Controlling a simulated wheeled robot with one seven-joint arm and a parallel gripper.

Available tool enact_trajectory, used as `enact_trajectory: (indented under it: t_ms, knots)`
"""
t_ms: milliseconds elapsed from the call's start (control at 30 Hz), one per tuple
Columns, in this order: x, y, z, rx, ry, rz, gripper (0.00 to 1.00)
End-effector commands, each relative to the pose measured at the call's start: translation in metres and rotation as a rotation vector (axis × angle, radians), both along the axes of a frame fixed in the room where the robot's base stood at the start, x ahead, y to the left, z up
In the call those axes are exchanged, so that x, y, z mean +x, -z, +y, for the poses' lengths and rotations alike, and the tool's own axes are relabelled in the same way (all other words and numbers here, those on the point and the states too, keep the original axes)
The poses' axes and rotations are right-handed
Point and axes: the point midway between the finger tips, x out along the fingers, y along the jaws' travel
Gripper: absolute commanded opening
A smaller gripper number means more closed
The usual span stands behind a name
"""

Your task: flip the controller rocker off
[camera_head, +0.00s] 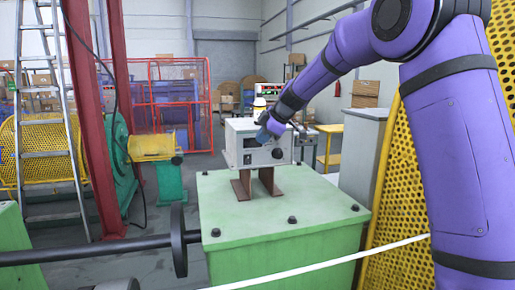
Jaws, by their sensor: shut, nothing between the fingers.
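The controller is a pale grey box (243,159) on brown metal legs, standing on a green machine housing (280,238). A round dark knob (277,153) shows on its front face at the right, and a small dark panel shows left of it. My purple arm reaches in from the right.
A yellow perforated guard (395,200) and a grey cabinet (361,150) stand at the right. A shaft with a dark disc (178,240) lies at the left. A ladder (48,155) and red posts stand farther left. The green top around the legs is mostly clear.

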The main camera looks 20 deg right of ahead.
Motion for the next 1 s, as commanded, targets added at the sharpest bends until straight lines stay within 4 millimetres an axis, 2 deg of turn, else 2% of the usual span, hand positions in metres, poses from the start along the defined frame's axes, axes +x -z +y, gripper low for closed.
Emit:
enact_trajectory:
  t_ms: [100,267,800,900,1000]
  knots:
    - [-0.004,-0.016,-0.008,0.001,0.003,-0.002,0.0]
    - [-0.008,-0.026,-0.012,-0.001,0.001,-0.001,0.0]
    - [-0.009,-0.029,-0.013,0.001,0.003,0.001,0.0]
    - [-0.018,-0.034,-0.013,0.008,0.022,0.013,0.0]
    - [-0.042,-0.044,-0.015,0.025,0.074,0.043,0.0]
